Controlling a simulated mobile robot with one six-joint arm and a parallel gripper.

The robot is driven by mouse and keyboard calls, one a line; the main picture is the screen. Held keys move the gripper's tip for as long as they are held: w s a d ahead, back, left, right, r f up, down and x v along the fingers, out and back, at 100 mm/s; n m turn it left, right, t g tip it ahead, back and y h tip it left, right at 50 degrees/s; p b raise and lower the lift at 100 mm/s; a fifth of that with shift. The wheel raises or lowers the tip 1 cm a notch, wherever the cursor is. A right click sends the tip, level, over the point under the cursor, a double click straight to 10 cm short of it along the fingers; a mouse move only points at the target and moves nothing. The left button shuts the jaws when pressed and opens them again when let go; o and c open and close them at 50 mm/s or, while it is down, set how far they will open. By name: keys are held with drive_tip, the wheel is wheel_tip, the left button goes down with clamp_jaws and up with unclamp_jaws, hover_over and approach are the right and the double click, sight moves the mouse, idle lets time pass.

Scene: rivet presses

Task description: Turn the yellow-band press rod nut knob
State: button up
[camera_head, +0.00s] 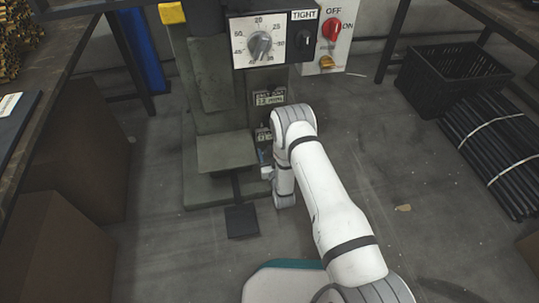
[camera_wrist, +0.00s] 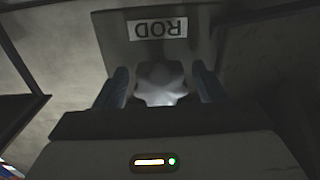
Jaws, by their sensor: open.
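The press (camera_head: 218,100) stands at the upper middle of the head view, with a yellow piece (camera_head: 172,13) at its upper left. In the wrist view a pale, lobed knob (camera_wrist: 160,80) sits below a plate whose upside-down label (camera_wrist: 158,28) reads ROD. My gripper (camera_wrist: 162,90) is open, with one dark blue finger on each side of the knob. Whether the fingers touch it I cannot tell. In the head view my gripper (camera_head: 264,160) is small and partly hidden by my wrist, low at the press's right side. The knob is hidden there.
A dial panel (camera_head: 260,40), a TIGHT switch (camera_head: 303,34) and a red OFF/ON knob (camera_head: 332,29) sit above my wrist. A foot pedal (camera_head: 241,221) lies on the floor. A black crate (camera_head: 452,78) and tied dark rods (camera_head: 500,150) are at right; floor between is mostly clear.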

drive_tip(key=shift+w, duration=0.1)
drive_tip(key=c, duration=1)
drive_tip(key=shift+m, duration=0.3)
drive_tip(key=m, duration=0.4)
drive_tip(key=shift+m, duration=0.4)
drive_tip(key=m, duration=0.4)
drive_tip(key=shift+m, duration=0.3)
drive_tip(key=m, duration=1)
drive_tip(key=shift+p, duration=0.3)
